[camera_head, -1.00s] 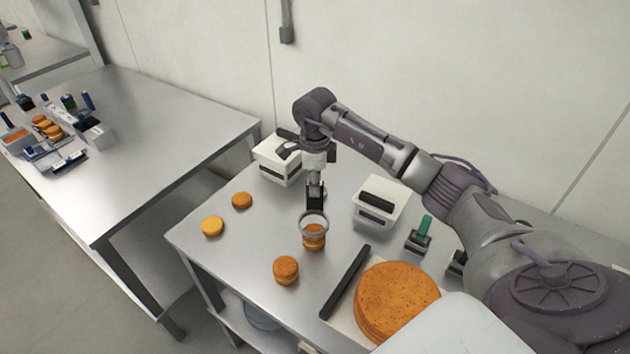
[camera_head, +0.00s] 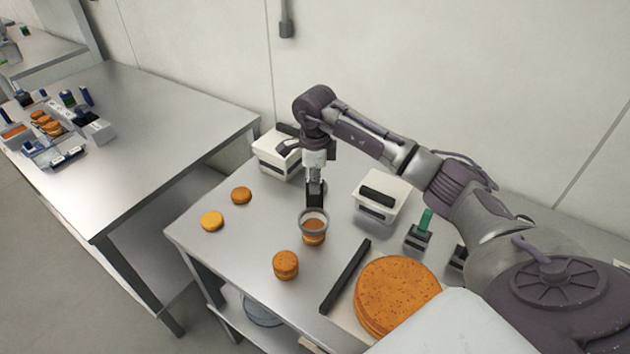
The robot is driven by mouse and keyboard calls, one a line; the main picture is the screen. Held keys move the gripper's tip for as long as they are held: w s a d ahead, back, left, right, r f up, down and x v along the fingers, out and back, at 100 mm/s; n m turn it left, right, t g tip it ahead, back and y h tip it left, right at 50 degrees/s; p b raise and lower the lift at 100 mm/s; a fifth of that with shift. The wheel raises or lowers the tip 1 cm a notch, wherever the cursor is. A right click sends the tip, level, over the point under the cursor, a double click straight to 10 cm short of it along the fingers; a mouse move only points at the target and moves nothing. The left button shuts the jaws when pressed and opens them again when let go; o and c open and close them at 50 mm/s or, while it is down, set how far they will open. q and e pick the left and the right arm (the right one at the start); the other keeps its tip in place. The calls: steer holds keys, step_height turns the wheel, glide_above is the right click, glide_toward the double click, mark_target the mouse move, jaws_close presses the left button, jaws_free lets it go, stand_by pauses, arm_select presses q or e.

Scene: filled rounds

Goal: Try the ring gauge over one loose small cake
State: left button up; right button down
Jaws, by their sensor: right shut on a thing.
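My right gripper (camera_head: 315,194) points down over the near table and is shut on the ring gauge (camera_head: 301,227), a grey ring. The ring is at the top of a small orange cake (camera_head: 314,238), whose top shows through it and whose side shows below. I cannot tell whether the ring touches the cake. Another small cake (camera_head: 285,265) stands apart nearer the front edge. A flat brown round (camera_head: 241,195) and a yellow round (camera_head: 212,221) lie to the left. My left gripper is not in view.
A large orange cake (camera_head: 398,296) sits at the front right beside a black bar (camera_head: 346,276). Two white boxes (camera_head: 379,207) (camera_head: 270,160) and a green-handled tool (camera_head: 424,222) stand behind. A second table (camera_head: 160,130) is at the left.

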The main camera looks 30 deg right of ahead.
mark_target(315, 199)
steer(key=shift+f+b, duration=2.55)
steer(key=shift+f, duration=0.65)
steer(key=shift+r, duration=0.15)
stand_by(1.1)
steer(key=shift+r+p, duration=2.95)
steer(key=shift+r, duration=1.85)
